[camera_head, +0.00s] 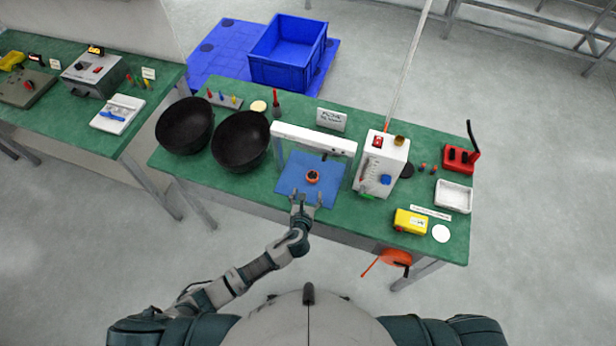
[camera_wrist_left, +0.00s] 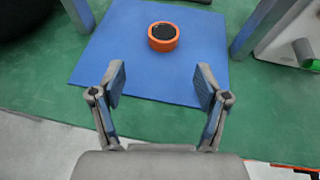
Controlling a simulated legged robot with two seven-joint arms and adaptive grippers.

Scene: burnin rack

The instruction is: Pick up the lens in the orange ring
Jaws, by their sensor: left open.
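The lens in the orange ring (camera_head: 312,177) lies on a blue mat (camera_head: 290,181) on the green bench, under a white frame. In the left wrist view the ring (camera_wrist_left: 163,37) has a dark top and sits beyond my fingertips, near the middle of the mat (camera_wrist_left: 120,60). My left gripper (camera_head: 305,197) is at the mat's near edge, in front of the ring and apart from it. Its two fingers (camera_wrist_left: 160,82) are spread open with nothing between them. My right gripper is not in view.
The white frame (camera_head: 314,138) spans the mat, with posts on both sides. Two black bowls (camera_head: 240,141) stand to the left. A white device (camera_head: 381,163) stands to the right, with a yellow box (camera_head: 411,221) nearer the front edge. A blue crate (camera_head: 289,50) is behind the bench.

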